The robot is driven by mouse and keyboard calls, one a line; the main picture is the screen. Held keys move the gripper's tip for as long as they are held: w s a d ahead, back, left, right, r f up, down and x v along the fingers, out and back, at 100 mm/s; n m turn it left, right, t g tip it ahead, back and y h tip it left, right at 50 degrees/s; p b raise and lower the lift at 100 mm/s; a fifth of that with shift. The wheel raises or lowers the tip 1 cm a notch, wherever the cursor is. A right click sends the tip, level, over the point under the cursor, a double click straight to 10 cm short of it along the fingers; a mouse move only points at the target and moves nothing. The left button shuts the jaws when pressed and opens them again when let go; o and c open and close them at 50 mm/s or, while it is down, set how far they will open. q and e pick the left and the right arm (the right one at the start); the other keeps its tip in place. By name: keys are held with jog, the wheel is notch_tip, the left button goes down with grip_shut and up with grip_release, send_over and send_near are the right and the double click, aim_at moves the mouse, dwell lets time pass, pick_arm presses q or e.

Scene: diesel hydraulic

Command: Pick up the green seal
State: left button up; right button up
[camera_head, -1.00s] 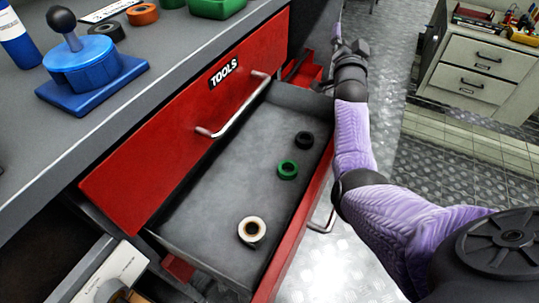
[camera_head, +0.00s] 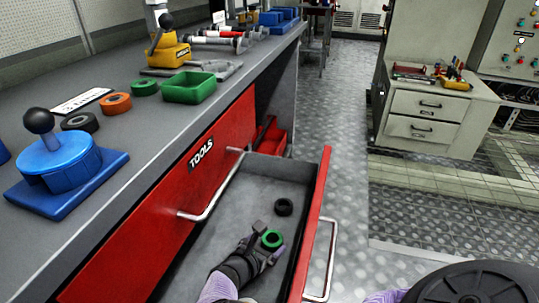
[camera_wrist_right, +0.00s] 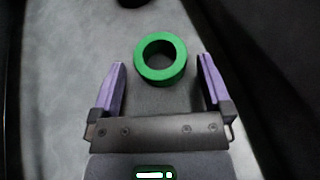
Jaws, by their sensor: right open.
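The green seal (camera_head: 272,233) is a thick ring lying flat on the grey floor of the open red drawer (camera_head: 318,215). My right gripper (camera_head: 268,241) is down in the drawer with its jaws open around the seal. In the right wrist view the green seal (camera_wrist_right: 160,76) sits between the tips of the two purple fingers (camera_wrist_right: 161,65), with a gap on each side. Neither finger touches it. A black ring (camera_head: 284,207) lies farther back in the drawer. My left gripper is not in view.
Drawer walls and the drawer's front handle (camera_head: 330,262) stand close around my right gripper. On the bench are another green ring (camera_head: 145,88), an orange ring (camera_head: 116,103), a black ring (camera_head: 80,122), a green tray (camera_head: 189,87) and a blue fixture (camera_head: 62,160).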

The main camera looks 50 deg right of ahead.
jog(key=shift+x, duration=1)
jog(key=shift+d, duration=0.2)
jog(key=shift+r, duration=0.1)
jog(key=c, duration=1.1)
